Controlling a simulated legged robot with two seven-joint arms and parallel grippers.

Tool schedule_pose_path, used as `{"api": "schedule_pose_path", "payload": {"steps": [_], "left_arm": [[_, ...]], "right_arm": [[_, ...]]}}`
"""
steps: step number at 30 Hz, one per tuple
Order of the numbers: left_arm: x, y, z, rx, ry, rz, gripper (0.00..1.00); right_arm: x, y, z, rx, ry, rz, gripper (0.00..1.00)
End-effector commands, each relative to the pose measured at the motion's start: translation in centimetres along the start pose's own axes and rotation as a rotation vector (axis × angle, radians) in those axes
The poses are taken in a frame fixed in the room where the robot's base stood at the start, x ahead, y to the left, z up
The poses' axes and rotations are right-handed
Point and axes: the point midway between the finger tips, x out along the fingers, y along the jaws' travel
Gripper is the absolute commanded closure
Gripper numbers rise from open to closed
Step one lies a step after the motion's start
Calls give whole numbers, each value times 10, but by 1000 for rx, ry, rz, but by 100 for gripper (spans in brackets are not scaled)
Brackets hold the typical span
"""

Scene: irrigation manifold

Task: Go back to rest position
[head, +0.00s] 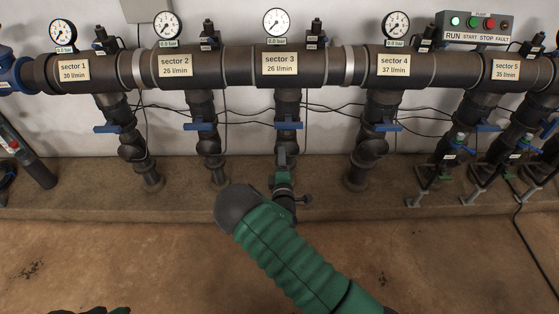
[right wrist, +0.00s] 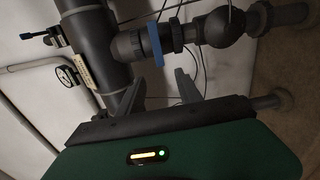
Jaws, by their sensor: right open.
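My right gripper (head: 282,163) is at the end of the green arm coming from the lower right, in front of the sector 3 pipe below its blue valve handle (head: 288,125). In the right wrist view the gripper (right wrist: 160,88) is open, with its two grey fingers apart and nothing held between them. A blue handle (right wrist: 155,45) and dark pipe fittings show beyond the fingertips; I cannot tell the exact gap. Of my left arm, only a small dark and green part shows at the bottom left edge of the head view; its gripper fingers are not seen.
A dark manifold pipe (head: 226,68) with labelled sectors and gauges runs along the wall. Blue-handled valve drops stand on a concrete ledge (head: 100,212). A pump control box (head: 478,27) is at the upper right. Cables hang behind the drops. The floor (head: 130,260) in front is clear.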

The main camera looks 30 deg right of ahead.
Motion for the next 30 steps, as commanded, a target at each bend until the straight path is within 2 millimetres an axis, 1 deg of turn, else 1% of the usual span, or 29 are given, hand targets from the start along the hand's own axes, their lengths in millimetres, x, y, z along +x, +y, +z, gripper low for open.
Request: {"api": "schedule_pose_path", "payload": {"steps": [8, 11, 14, 16, 17, 18, 20, 21, 23, 24, 26, 27, 29, 30], "left_arm": [[0, 0, 0, 1, 0, 0, 63], [0, 0, 0, 1, 0, 0, 63], [0, 0, 0, 0, 0, 0, 63], [0, 0, 0, 0, 0, 0, 63], [0, 0, 0, 0, 0, 0, 63], [0, 0, 0, 0, 0, 0, 63], [0, 0, 0, 0, 0, 0, 63], [0, 0, 0, 0, 0, 0, 63], [0, 0, 0, 0, 0, 0, 63], [0, 0, 0, 0, 0, 0, 63], [0, 0, 0, 0, 0, 0, 63], [0, 0, 0, 0, 0, 0, 63], [0, 0, 0, 0, 0, 0, 63], [0, 0, 0, 0, 0, 0, 63]], "right_arm": [[-2, 2, -1, -3, -1, 3, 58], [-2, 2, -1, 32, -11, -25, 58], [-8, -2, -1, 193, -51, -157, 58], [-24, -7, -6, 381, -96, -320, 58], [-36, -9, -11, 470, -117, -401, 58], [-55, -10, -20, 584, -146, -512, 58], [-88, -7, -33, 730, -190, -674, 58], [-112, -3, -42, 805, -219, -771, 58], [-149, 4, -51, 888, -264, -900, 58], [-172, 10, -54, 926, -296, -973, 58], [-204, 19, -56, 962, -343, -1065, 58], [-225, 25, -55, 976, -375, -1116, 58], [-254, 33, -50, 985, -427, -1180, 58], [-272, 38, -46, 986, -462, -1215, 58]]}}
